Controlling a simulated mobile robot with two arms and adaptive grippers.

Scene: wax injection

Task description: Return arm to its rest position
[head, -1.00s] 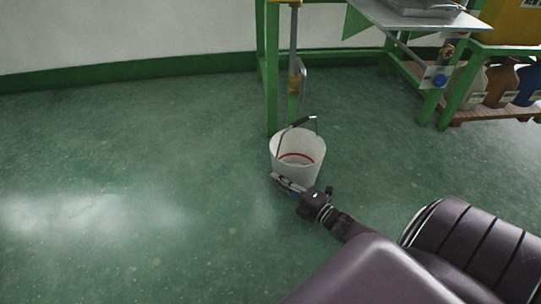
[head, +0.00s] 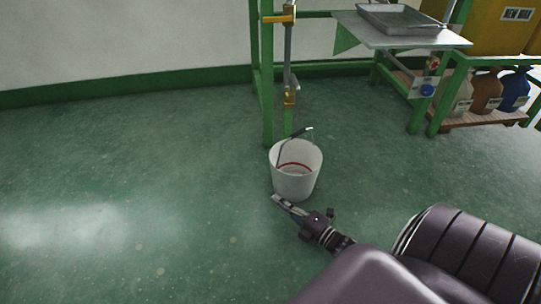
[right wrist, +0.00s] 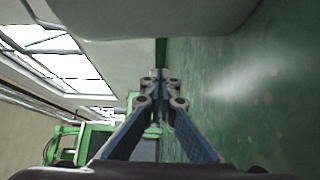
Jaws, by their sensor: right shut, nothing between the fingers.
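My right gripper (head: 279,202) is in front of and below the white bucket (head: 296,185) in the head view. Its fingers are shut and empty. In the right wrist view the closed fingers (right wrist: 160,78) meet at the middle of the picture with nothing between them. My right arm comes in from the lower right. My left gripper does not show in either view.
The bucket stands on the green floor by a green frame with a valve pipe (head: 290,95). A metal table (head: 400,38) bears a grey tray (head: 395,18). Several jugs (head: 487,91) stand on a low shelf at the right. The floor at left is clear.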

